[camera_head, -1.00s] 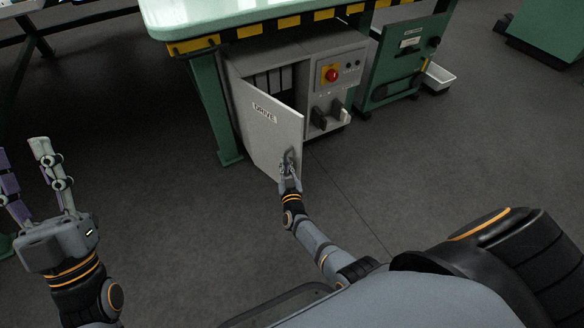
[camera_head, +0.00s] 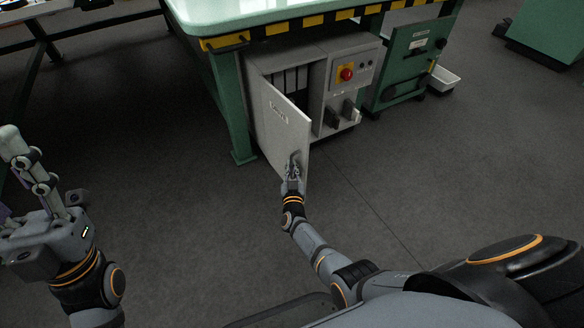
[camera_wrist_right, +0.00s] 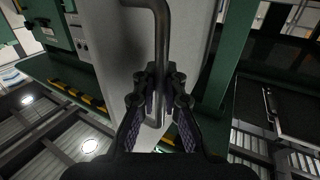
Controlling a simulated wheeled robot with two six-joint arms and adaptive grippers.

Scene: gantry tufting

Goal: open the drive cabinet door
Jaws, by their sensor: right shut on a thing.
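The drive cabinet (camera_head: 312,58) is a pale grey box under the green table. Its door (camera_head: 276,122), labelled on its face, stands swung out, showing the dark inside with upright modules. My right gripper (camera_head: 293,168) is shut on the door handle near the door's free edge. In the right wrist view the fingers (camera_wrist_right: 158,90) close around the dark bar handle (camera_wrist_right: 161,40) on the pale door panel (camera_wrist_right: 120,60). My left gripper (camera_head: 35,185) is at the far left, empty and away from the cabinet; its fingers are partly seen and its opening is unclear.
A red emergency button (camera_head: 346,73) sits on the cabinet's control panel. A green table leg (camera_head: 232,105) stands left of the door. A green cabinet (camera_head: 408,65) and white bin (camera_head: 443,79) stand to the right. The floor (camera_head: 410,170) in front is clear.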

